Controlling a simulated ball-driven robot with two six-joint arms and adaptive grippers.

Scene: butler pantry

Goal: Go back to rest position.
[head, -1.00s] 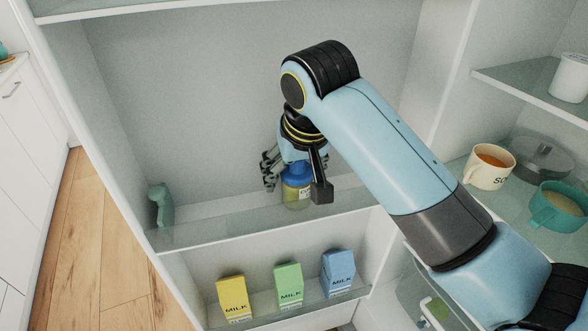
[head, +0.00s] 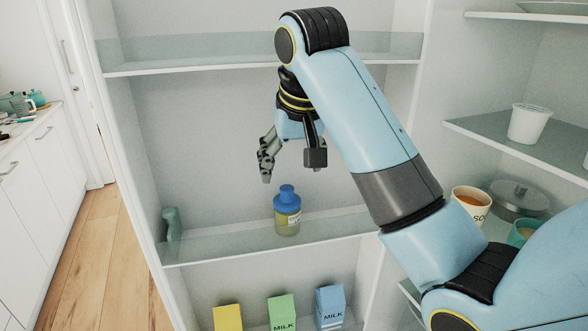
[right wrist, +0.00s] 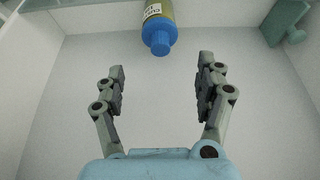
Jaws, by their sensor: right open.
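My right gripper (head: 289,166) is open and empty in the head view, above a bottle (head: 287,212) with a blue cap. The bottle stands upright on the glass shelf (head: 225,240) of the pantry cabinet, apart from the fingers. In the right wrist view the two fingers of the gripper (right wrist: 161,75) are spread wide, and the bottle (right wrist: 159,25) shows at the top edge beyond them, its cap toward me. My left gripper is not in view.
A teal object (head: 171,225) stands at the shelf's left end. Yellow (head: 228,317), green (head: 282,312) and blue (head: 330,306) milk cartons stand below. On the right are a soup mug (head: 471,203), a pot lid (head: 519,197), a teal cup (head: 522,232) and a white tub (head: 528,124).

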